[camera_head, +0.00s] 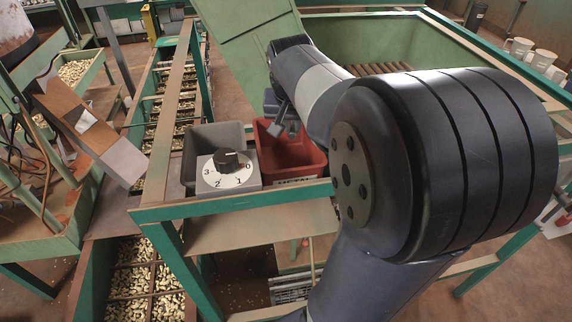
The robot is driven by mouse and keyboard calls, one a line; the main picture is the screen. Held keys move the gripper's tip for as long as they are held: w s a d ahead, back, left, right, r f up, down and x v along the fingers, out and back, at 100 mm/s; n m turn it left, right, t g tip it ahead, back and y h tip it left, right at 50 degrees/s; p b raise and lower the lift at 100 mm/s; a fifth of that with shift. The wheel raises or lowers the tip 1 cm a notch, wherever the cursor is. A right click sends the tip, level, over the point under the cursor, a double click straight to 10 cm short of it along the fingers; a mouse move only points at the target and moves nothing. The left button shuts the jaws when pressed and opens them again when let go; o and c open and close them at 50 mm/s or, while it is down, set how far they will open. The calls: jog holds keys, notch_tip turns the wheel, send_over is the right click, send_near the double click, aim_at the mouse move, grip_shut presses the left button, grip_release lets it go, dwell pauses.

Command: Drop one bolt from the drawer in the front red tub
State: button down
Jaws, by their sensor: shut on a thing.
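The red tub (291,158) stands at the front of the bench, with a partly hidden label reading "METAL" below its front rim. My gripper (281,118) is above the tub's back part, pointing down. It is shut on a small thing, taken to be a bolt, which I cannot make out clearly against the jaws. My own arm covers the right of the view and hides part of the tub's surroundings. Below the bench, a drawer-like space (290,288) shows several grey metal rods, perhaps bolts; the arm hides its right side.
A grey tub (212,140) stands left of the red one, behind a white dial box (227,171) with a black knob. A green hopper (372,40) rises behind. Nut-filled bins (146,280) lie at lower left. Several white mugs (540,60) stand at far right.

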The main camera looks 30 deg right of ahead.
jog(key=shift+f+b, duration=0.3)
jog(key=shift+f, duration=0.45)
jog(key=c, duration=1.4)
grip_release()
jog(key=shift+r, duration=0.15)
jog(key=v, duration=1)
jog(key=shift+r, duration=0.3)
